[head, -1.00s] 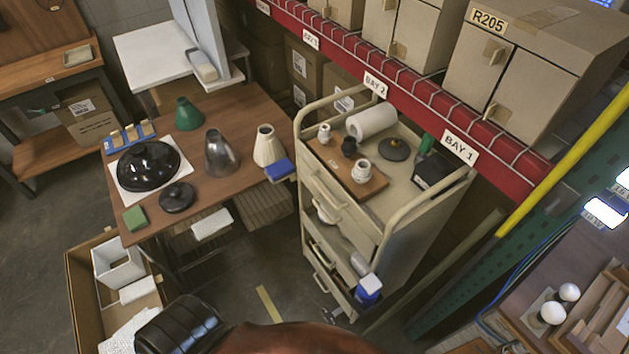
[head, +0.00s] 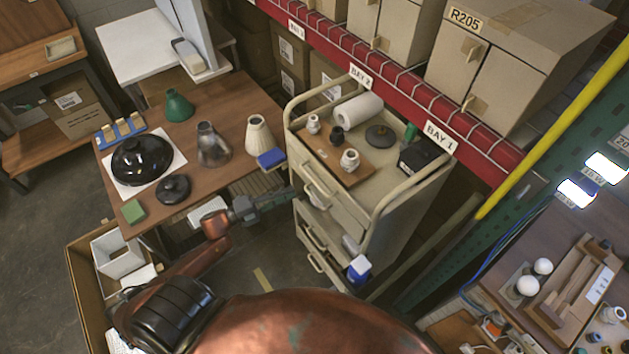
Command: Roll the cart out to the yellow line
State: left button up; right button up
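The beige cart (head: 385,215) stands under the red shelf beam, with drawers and a bar handle (head: 318,196) on its front. On its top are a board with small sockets, a white roll, a dark disc and a black box. A short yellow line (head: 262,280) is on the floor in front of the cart, to its left. My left gripper (head: 284,196) points right, close to the cart's front left edge. I cannot tell whether it touches the cart or whether its fingers are open. My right gripper is not in view.
A wooden table (head: 225,110) with lamp shades and a black dome is left of the cart. An open cardboard box (head: 82,262) stands on the floor at left. A green rack post and a workbench (head: 540,240) are at right. Floor around the yellow line is clear.

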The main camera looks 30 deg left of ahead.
aim_at(316, 182)
pick_arm(q)
jog(key=s+d+r+m+g+h, duration=0.1)
jog(key=d+r+m+h, duration=0.25)
jog(key=r, duration=0.45)
jog(key=shift+m, duration=0.45)
jog(key=shift+s+d+f+p+x, duration=0.1)
jog(key=shift+f+p+x, duration=0.1)
jog(key=shift+x, duration=1.05)
jog(key=shift+s+d+f+p+x, duration=0.15)
jog(key=shift+p+x, duration=0.1)
jog(key=shift+x, duration=1)
jog(key=shift+w+d+f+p+x, duration=0.1)
jog(key=shift+p+x, duration=0.1)
jog(key=shift+x, duration=1.05)
jog(key=shift+c, duration=0.3)
grip_shut()
